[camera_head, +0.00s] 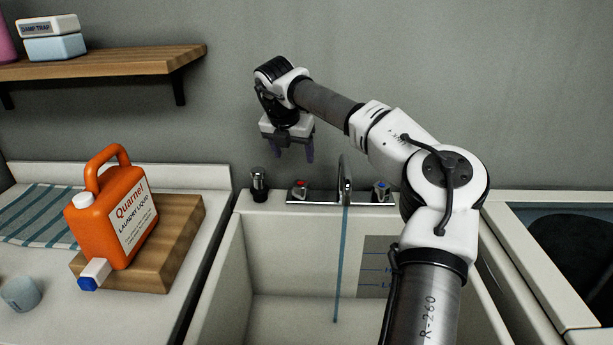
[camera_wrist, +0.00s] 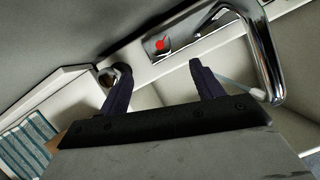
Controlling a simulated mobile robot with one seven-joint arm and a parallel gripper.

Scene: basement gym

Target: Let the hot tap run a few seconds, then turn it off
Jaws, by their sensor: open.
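The red-marked tap handle (camera_head: 299,189) stands at the left end of the chrome tap plate behind the sink. It also shows in the wrist view (camera_wrist: 161,44), beyond my fingertips. The chrome spout (camera_head: 345,178) rises in the middle, and a thin bluish stream (camera_head: 340,265) runs from it into the basin. The blue-marked handle (camera_head: 380,188) is at the right end. My gripper (camera_head: 293,156) is open and empty, pointing down above the red-marked handle and apart from it. Its fingers show spread in the wrist view (camera_wrist: 159,68).
An orange laundry jug (camera_head: 110,212) sits on a wooden block (camera_head: 180,235) on the left counter. A wall shelf (camera_head: 120,63) hangs upper left. The sink basin (camera_head: 262,318) is open below.

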